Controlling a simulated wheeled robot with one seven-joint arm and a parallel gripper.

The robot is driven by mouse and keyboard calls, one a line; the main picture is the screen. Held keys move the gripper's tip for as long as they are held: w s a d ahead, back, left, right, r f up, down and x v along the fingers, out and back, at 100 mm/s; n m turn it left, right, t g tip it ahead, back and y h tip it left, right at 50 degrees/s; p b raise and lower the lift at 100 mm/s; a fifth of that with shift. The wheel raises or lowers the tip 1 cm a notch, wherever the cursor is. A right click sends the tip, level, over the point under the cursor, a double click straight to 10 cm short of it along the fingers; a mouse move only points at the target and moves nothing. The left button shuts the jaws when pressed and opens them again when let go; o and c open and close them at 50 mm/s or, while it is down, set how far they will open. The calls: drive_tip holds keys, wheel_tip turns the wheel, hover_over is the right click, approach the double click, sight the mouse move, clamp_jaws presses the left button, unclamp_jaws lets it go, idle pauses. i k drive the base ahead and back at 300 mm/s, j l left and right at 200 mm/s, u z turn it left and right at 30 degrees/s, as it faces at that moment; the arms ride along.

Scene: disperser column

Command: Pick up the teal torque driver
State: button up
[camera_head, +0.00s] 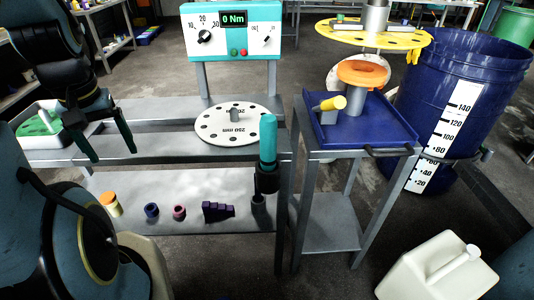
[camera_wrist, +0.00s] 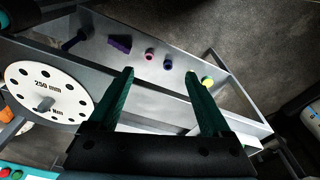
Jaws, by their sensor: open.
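The teal torque driver (camera_head: 267,142) stands upright in a dark holder (camera_head: 266,180) at the right front end of the grey bench, in the head view. My gripper (camera_head: 112,154) is open and empty over the left part of the bench, well to the left of the driver and pointing down. In the wrist view my gripper (camera_wrist: 159,73) has nothing between its fingers. A teal patch at that view's upper left edge may be the driver; I cannot tell.
A white perforated disc (camera_head: 232,122) lies on the bench between my gripper and the driver. The torque display (camera_head: 232,32) stands behind. A blue tray table (camera_head: 370,130) is close right of the driver. Several small parts, including a purple stepped block (camera_head: 217,210), lie on the lower shelf.

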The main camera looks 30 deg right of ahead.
sight(268, 123)
drive_tip(key=j+z, duration=0.1)
drive_tip(key=z, duration=0.3)
drive_tip(key=j+z, duration=0.15)
drive_tip(key=z, duration=0.25)
drive_tip(key=j+z, duration=0.3)
drive_tip(key=j, duration=0.35)
drive_tip(key=j+z, duration=0.25)
drive_tip(key=j, duration=0.45)
drive_tip(key=i+j, duration=0.15)
drive_tip(key=j, duration=0.15)
drive_tip(key=i+j, duration=0.1)
drive_tip(key=j, duration=0.15)
